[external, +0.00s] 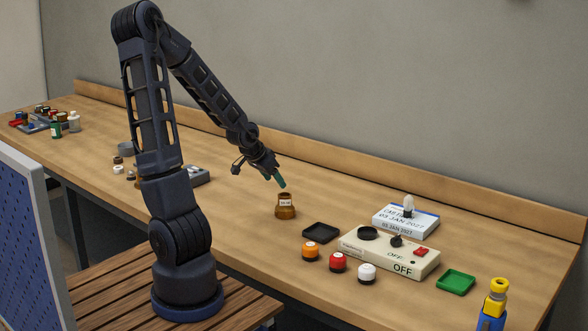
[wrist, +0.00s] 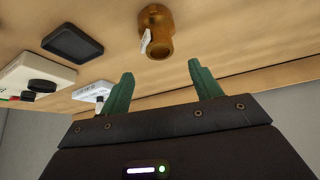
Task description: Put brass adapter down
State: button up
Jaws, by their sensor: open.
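The brass adapter (external: 285,207) is a brown-gold stepped fitting with a white label. It stands upright on the wooden bench, left of the black tray. In the wrist view the adapter (wrist: 156,30) is beyond my fingertips and apart from them. My gripper (external: 280,181) is just above the adapter in the external view. Its two green fingers (wrist: 164,80) are spread apart with nothing between them.
A black tray (external: 320,233) lies right of the adapter, beside a cream box (external: 390,252) with knobs and a red switch. Orange (external: 310,251), red (external: 338,262) and white (external: 367,273) capped pieces stand in front. A green tray (external: 456,282) is further right.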

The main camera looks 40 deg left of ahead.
jog(key=shift+v, duration=1.45)
jog(key=s+d+r, duration=0.4)
jog(key=s+r, duration=0.2)
jog(key=s, duration=0.2)
jog(key=s+d+r+n+g, duration=0.1)
jog(key=s+d+r, duration=0.3)
jog(key=s+r, duration=0.2)
jog(key=s+d+r+n+y, duration=0.1)
jog(key=s+d+r, duration=0.3)
jog(key=s, duration=0.5)
jog(key=shift+s+d+r+g, duration=0.35)
jog(key=shift+s+r+g, duration=0.05)
jog(key=shift+r, duration=0.9)
